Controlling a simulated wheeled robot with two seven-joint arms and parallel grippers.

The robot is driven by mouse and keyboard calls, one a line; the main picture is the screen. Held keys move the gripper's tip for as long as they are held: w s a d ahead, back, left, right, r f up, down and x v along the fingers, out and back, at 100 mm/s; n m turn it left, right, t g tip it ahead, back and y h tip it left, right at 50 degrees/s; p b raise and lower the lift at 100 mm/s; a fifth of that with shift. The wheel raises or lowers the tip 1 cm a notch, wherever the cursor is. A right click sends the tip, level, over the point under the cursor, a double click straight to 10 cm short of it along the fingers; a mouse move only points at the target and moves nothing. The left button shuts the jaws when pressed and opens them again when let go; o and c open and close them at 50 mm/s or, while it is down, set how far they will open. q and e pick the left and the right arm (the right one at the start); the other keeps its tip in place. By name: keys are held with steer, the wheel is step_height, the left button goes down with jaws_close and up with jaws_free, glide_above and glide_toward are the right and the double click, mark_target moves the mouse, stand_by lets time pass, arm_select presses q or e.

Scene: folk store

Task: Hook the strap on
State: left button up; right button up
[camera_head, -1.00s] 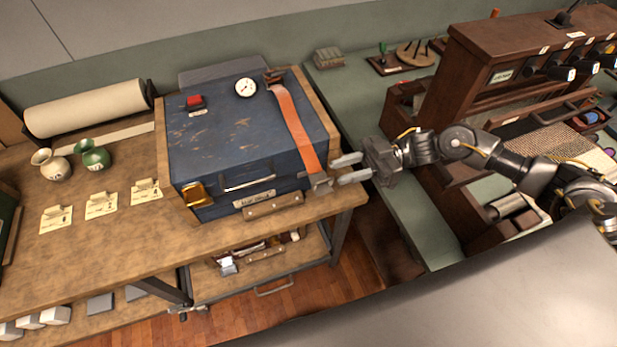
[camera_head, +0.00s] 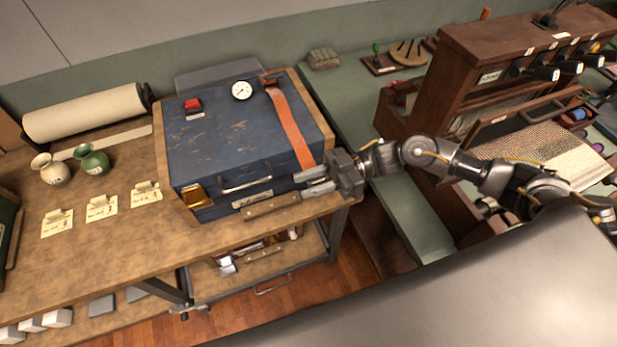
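The orange strap (camera_head: 289,125) is fixed at the back right of the blue box lid (camera_head: 225,145) and lies across the lid to its front right edge. Its lower end, where a metal end piece showed before, is now mostly hidden by my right gripper. My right gripper (camera_head: 304,182) is at the front right corner of the box, its two fingers apart and pointing left at the strap's lower end. I cannot tell whether the fingers touch the strap or its end piece. My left gripper is not in view.
The box stands on a wooden workbench (camera_head: 110,245) and has a dial (camera_head: 242,90), a red button (camera_head: 193,104) and a front handle (camera_head: 246,186). Two small vases and paper cards lie left. A brown wooden cabinet (camera_head: 450,75) stands right.

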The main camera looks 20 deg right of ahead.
steer(key=shift+a, duration=0.2)
steer(key=shift+c, duration=0.2)
jaws_close()
step_height(320, 180, down, 3)
steer(key=b, duration=0.2)
steer(key=shift+f+b, duration=0.1)
steer(key=shift+b, duration=0.2)
steer(key=shift+o, duration=0.2)
jaws_free()
steer(key=shift+s, duration=0.1)
